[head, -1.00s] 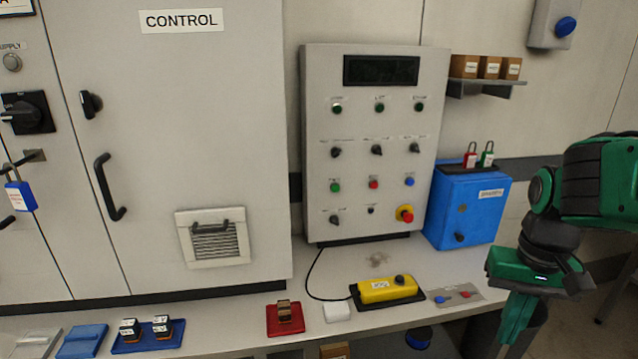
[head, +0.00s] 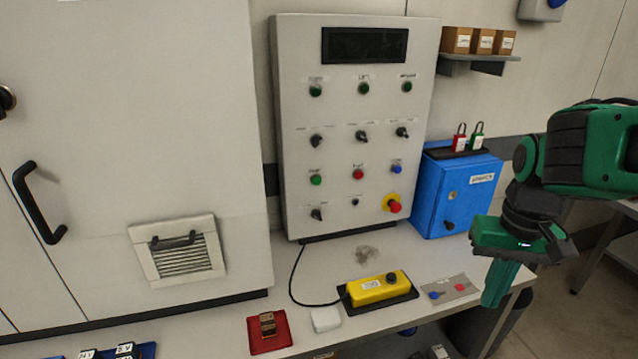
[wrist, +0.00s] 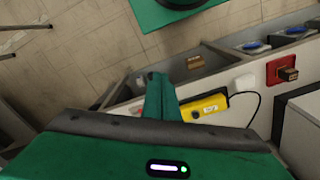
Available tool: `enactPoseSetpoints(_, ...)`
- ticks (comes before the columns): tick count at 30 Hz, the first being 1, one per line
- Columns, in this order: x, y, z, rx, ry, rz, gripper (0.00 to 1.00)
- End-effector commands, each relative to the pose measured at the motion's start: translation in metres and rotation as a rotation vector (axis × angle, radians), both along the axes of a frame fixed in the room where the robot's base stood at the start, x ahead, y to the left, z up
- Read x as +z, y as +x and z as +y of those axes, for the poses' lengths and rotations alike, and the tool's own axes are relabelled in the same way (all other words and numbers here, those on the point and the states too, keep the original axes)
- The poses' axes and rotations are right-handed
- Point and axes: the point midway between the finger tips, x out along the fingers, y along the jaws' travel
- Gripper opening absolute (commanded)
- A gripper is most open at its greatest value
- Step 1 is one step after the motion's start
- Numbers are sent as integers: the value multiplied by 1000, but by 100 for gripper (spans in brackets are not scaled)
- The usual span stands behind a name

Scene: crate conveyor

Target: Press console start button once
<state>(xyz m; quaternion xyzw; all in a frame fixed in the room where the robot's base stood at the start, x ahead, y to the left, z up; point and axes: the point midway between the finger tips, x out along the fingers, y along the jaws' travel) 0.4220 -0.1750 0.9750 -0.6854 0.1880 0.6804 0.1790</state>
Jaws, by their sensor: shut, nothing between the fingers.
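The console (head: 345,120) is a grey upright panel on the bench, with a dark display at the top and rows of lamps, switches and buttons. A green button (head: 316,180) sits at the left of the third row, beside a red button (head: 358,174) and a blue button (head: 396,169). The labels are too small to read. My gripper (head: 494,300) is shut and empty, pointing down at the bench's right end, well to the right of the console and apart from it. In the wrist view my green fingers (wrist: 160,100) are together beside the yellow pendant.
A yellow pendant (head: 372,288) on a black tray, a white box (head: 325,320) and a red tray (head: 283,335) stand along the bench front. A blue lock box (head: 465,190) stands between the console and my arm. A red mushroom button (head: 394,206) is low on the console.

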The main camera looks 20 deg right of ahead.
Motion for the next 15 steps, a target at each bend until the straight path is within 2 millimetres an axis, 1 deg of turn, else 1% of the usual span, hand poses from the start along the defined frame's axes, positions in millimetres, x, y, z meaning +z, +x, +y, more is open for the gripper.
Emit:
enactPoseSetpoints(1, -2, 10, -1, 37, -21, 2, 0)
enactPoseSetpoints(2, -3, 18, 2, 61, -39, 1, 0)
enactPoseSetpoints(3, -5, 29, 3, 105, -66, -1, 0)
enactPoseSetpoints(5, -7, 50, 2, 182, -120, -7, 0)
enactPoseSetpoints(8, -11, 90, 1, 335, -225, -19, 0)
enactPoseSetpoints(9, -12, 108, 2, 398, -273, -26, 0)
enactPoseSetpoints(10, -12, 120, 4, 446, -307, -30, 0)
enactPoseSetpoints(13, -13, 163, 16, 614, -428, -48, 0)
enactPoseSetpoints(15, -12, 192, 29, 736, -515, -59, 0)
